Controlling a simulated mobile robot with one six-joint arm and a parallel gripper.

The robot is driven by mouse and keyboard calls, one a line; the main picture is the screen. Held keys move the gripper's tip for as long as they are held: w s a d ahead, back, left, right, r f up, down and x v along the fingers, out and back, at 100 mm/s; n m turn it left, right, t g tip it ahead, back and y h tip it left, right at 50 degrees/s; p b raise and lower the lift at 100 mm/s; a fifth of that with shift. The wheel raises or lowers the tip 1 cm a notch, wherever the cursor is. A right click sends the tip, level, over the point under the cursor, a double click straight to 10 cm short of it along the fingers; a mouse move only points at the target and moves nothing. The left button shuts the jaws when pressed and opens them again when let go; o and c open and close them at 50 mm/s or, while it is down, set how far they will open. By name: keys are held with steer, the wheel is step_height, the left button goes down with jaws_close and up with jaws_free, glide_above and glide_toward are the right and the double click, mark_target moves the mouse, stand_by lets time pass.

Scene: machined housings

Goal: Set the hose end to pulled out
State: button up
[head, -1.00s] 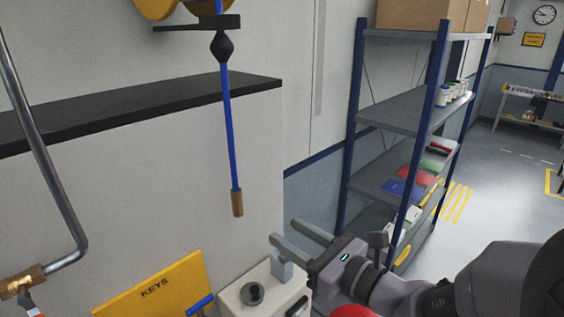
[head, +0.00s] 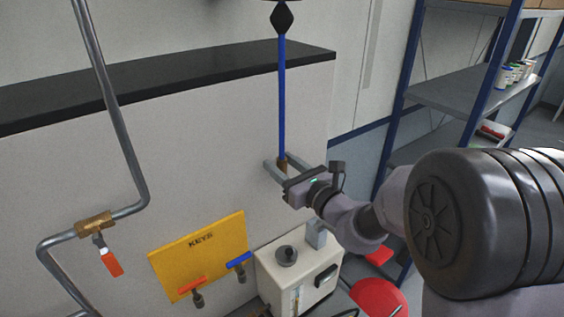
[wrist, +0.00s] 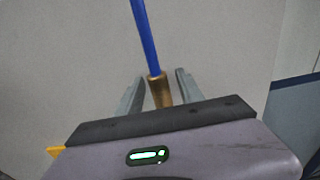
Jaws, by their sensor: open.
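The blue hose (head: 282,95) hangs down from a black bulb-shaped stop (head: 282,18) near the top of the head view. Its brass hose end (head: 282,162) is at the bottom, partly hidden by my gripper (head: 275,165). My gripper is open, with one finger on each side of the brass end. In the wrist view the brass end (wrist: 159,90) stands between the two grey fingers, with visible gaps on both sides. The blue hose (wrist: 145,38) rises above it, slightly tilted in that view.
A yellow KEYS board (head: 200,255) with red and blue handles is on the wall below left. A white box (head: 298,272) with a dark knob stands below my gripper. A metal pipe with a brass valve (head: 95,224) is at left. Shelving (head: 455,100) stands at right.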

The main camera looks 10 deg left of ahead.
jaws_close()
stand_by(1.4)
